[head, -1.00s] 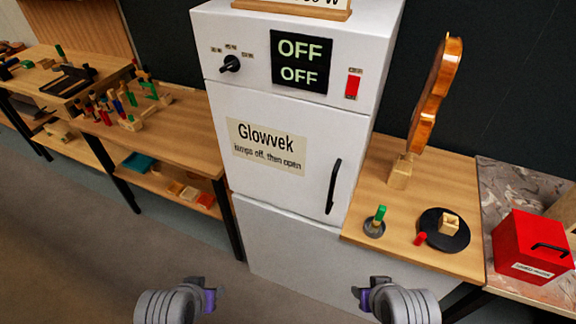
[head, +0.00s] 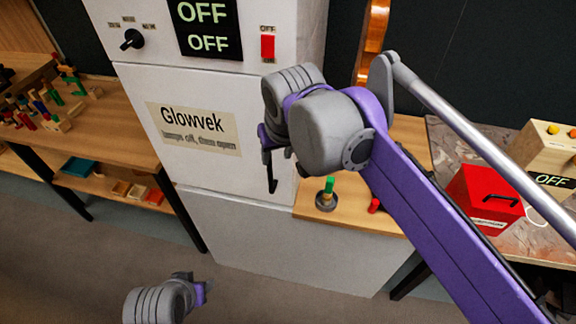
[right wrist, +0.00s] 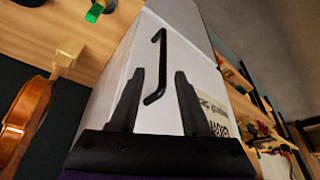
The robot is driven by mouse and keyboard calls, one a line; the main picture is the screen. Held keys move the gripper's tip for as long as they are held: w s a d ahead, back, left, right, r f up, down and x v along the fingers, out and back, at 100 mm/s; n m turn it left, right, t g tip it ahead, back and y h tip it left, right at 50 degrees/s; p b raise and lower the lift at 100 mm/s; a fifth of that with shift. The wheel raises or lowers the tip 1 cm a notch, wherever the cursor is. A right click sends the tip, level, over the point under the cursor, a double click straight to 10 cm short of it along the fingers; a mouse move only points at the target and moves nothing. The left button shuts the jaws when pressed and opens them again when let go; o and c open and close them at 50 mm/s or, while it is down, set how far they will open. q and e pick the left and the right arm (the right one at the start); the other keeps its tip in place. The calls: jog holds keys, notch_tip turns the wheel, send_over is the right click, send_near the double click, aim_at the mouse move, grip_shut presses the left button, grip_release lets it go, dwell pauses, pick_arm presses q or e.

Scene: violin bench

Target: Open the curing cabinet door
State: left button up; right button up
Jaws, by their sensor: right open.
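The white curing cabinet (head: 180,75) stands in front of me, and its door (head: 200,155) with the "Glowvek" label is shut. The black door handle (head: 271,178) shows only its lower part in the head view, as my right arm covers the rest. In the right wrist view the bent handle (right wrist: 161,60) lies ahead, between the lines of the fingers. My right gripper (right wrist: 157,92) is open and empty; I see no contact with the handle. My left gripper (head: 206,291) is low at the front, away from the cabinet, its jaws unclear.
The cabinet displays (head: 205,27) both read OFF, beside a red switch (head: 268,46) and black knob (head: 132,39). A wooden bench (head: 305,205) with a green-topped piece (head: 327,190) adjoins on the right. A red box (head: 484,196) stands farther right. The floor in front is free.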

aim_at(270, 165)
jog(key=x, duration=0.7)
jog(key=b+x, duration=0.1)
jog(key=x, duration=0.2)
jog(key=shift+w+a+f, duration=0.1)
jog(key=shift+w+a, duration=0.3)
jog(key=shift+a, duration=0.05)
jog(key=shift+c, duration=0.2)
grip_shut()
dwell(0.8)
